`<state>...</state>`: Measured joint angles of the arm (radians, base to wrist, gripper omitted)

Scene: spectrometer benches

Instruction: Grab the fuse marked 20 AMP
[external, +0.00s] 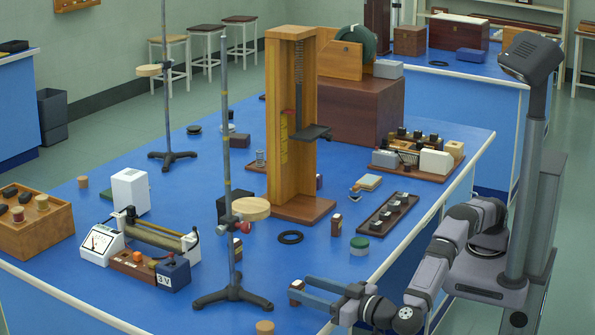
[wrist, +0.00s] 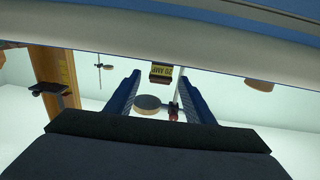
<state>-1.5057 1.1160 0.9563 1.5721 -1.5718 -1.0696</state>
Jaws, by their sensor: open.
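The fuse marked 20 AMP (wrist: 161,72) shows in the wrist view as a small dark block with a yellow label, between the lines of my two fingers near their tips. In the external view a small brown block, likely this fuse (external: 296,286), stands at the open end of my gripper (external: 299,288), near the table's front edge. My gripper, also in the wrist view (wrist: 159,77), is open with its blue fingers apart. I cannot tell whether either finger touches the fuse. Other small dark blocks stand at the middle (external: 337,225) and by the stand (external: 236,248); their markings are unreadable.
A retort stand (external: 230,290) with a wooden disc stands just left of my gripper. A cork (external: 265,327) lies near the front edge. A green-lidded jar (external: 359,245), a black ring (external: 290,237) and a wooden tower (external: 302,208) are behind. A battery unit (external: 172,275) sits left.

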